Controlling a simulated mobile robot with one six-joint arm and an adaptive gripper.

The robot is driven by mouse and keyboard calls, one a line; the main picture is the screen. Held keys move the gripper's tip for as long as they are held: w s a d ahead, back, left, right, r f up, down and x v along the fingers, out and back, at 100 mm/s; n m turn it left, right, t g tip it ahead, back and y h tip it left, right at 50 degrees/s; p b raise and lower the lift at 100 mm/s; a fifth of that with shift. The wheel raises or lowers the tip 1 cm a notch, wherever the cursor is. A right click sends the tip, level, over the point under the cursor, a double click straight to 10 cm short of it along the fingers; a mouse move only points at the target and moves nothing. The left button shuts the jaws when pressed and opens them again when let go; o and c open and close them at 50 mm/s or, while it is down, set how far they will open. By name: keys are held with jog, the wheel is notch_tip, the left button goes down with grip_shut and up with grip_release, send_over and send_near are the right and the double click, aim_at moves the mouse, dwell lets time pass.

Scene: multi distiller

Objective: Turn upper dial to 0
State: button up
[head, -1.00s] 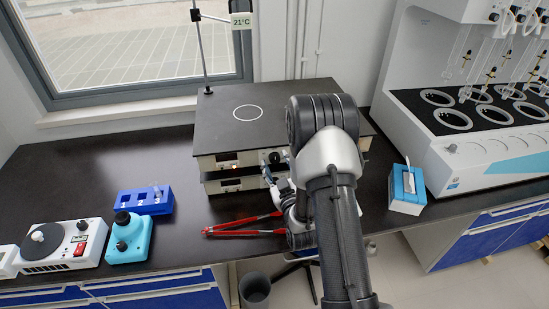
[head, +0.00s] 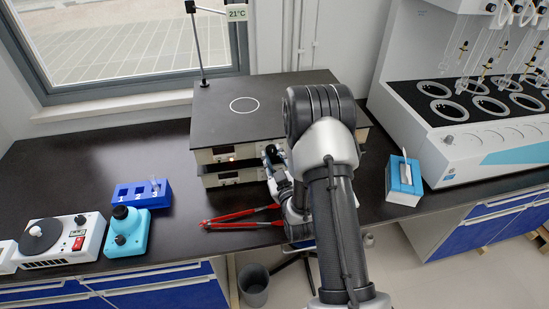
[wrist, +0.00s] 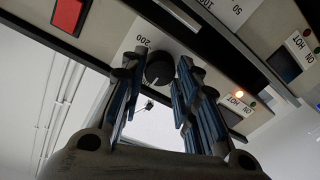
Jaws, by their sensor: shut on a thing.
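The upper dial (wrist: 158,70) is a round black knob on the upper hot plate's (head: 263,109) pale front panel. In the wrist view the panel is turned upside down, and a "200" label shows just above left of the knob. My gripper (wrist: 155,82) has one finger on each side of the knob and is shut on it. The fingers hide parts of the dial's scale; the 0 mark cannot be made out. In the head view my gripper (head: 275,163) is at the right of the hot plate's front, and my arm covers part of it.
A second hot plate (head: 232,177) sits directly below. A red switch (wrist: 68,14) is on the panel near the dial. Red-handled tongs (head: 240,215) lie in front on the dark bench. A blue-and-white box (head: 404,180) stands to the right.

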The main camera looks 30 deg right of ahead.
jog(key=shift+n, duration=0.3)
jog(key=shift+n+b, duration=0.8)
jog(key=shift+b, duration=0.1)
jog(key=n, duration=0.2)
jog(key=shift+r+n+b, duration=0.1)
jog(key=shift+n+b, duration=0.2)
jog(key=shift+b, duration=0.1)
jog(key=n, duration=0.3)
jog(key=shift+r, duration=0.1)
jog(key=n, duration=0.3)
jog(key=shift+w+n+g, duration=0.1)
jog(key=shift+n+g, duration=0.3)
jog(key=n+h, duration=0.1)
jog(key=n, duration=0.5)
jog(key=shift+a+r, duration=0.1)
jog(key=n, duration=0.5)
jog(key=shift+h, duration=0.3)
